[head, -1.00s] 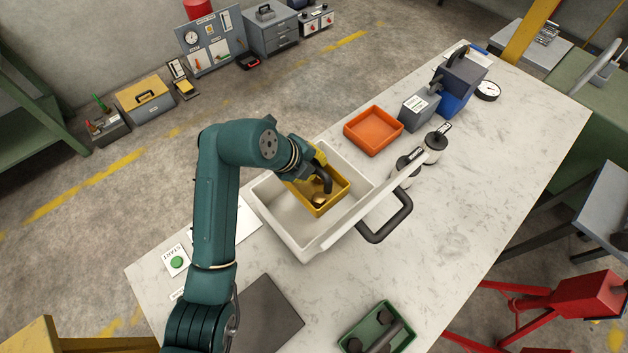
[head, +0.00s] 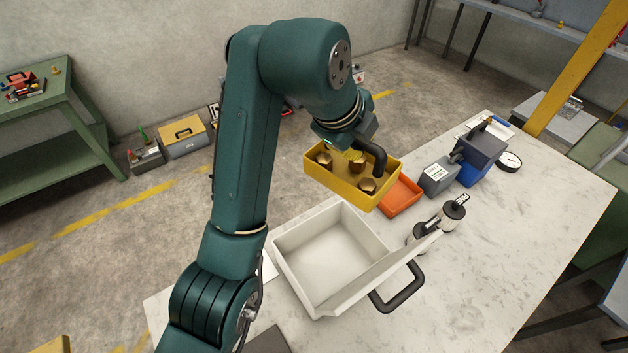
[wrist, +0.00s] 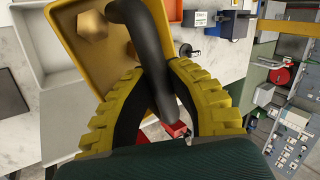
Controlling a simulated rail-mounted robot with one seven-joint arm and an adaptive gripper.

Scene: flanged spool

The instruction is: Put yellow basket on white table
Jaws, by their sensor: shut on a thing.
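The yellow basket (head: 340,190) hangs in the air in the head view, above the far side of the white bin, with brass hex pieces (head: 367,185) inside. My gripper (head: 358,158) is shut on the basket's black handle. In the wrist view, the yellow ribbed fingers of my gripper (wrist: 160,80) close around the dark handle (wrist: 150,60), and part of the yellow basket (wrist: 95,50) shows beyond. The white table (head: 500,240) has a pale marbled top. The arm hides part of the basket's far side.
An empty white bin (head: 284,262) with a black handle (head: 405,290) stands on the table. An orange tray (head: 402,197), two dark-and-white cylinders (head: 453,213), a grey box (head: 438,178), a blue vise-like block (head: 480,160) and a gauge (head: 509,162) stand behind. The table's right part is clear.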

